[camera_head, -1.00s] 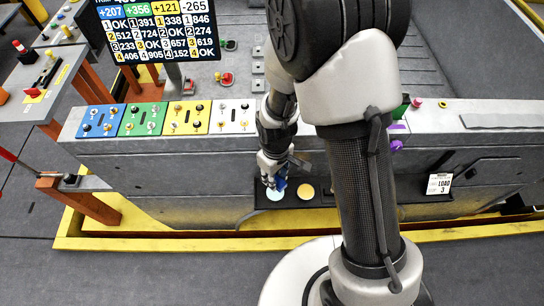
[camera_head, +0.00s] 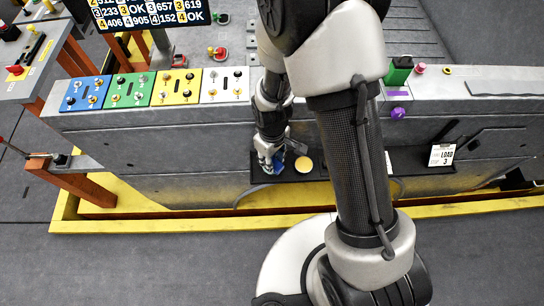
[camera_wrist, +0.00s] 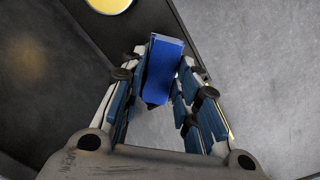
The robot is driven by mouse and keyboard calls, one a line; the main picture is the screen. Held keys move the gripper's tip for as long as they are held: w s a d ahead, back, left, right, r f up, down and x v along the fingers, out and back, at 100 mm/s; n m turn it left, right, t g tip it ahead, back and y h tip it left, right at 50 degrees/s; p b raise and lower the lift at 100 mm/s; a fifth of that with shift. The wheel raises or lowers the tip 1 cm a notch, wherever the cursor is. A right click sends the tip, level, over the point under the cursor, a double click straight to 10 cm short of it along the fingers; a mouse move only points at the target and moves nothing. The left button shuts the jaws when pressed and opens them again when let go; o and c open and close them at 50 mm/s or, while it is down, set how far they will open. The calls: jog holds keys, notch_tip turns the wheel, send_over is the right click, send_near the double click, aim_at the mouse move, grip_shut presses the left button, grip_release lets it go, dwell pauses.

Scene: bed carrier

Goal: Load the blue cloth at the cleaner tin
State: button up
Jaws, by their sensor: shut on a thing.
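My gripper (camera_head: 268,163) is low over the left part of a dark tray (camera_head: 416,178) on the near side of the grey bed. In the wrist view, a folded-looking blue piece, which I take as the blue cloth (camera_wrist: 164,68), sits between the fingers of my gripper (camera_wrist: 158,90), which are shut on it. A bit of blue also shows beside the fingertips in the head view (camera_head: 278,165). A round yellow disc (camera_head: 303,164) is just right of the fingers; it also shows at the top edge of the wrist view (camera_wrist: 108,4). I cannot tell which thing is the cleaner tin.
My arm hides the tray's middle. A "LOAD 3" card (camera_head: 441,155) stands at the tray's right. Blue, green, yellow and white switch panels (camera_head: 129,90) line the bed's top edge. A purple knob (camera_head: 398,113) is at right. A yellow rail (camera_head: 130,219) runs along the floor.

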jog(key=shift+f+b, duration=0.5)
jog(key=shift+f, duration=0.05)
dwell(1.8)
jog(key=shift+s, duration=0.1)
jog(key=shift+r+p, duration=2.75)
jog(key=shift+r, duration=0.85)
jog(key=shift+f, duration=0.1)
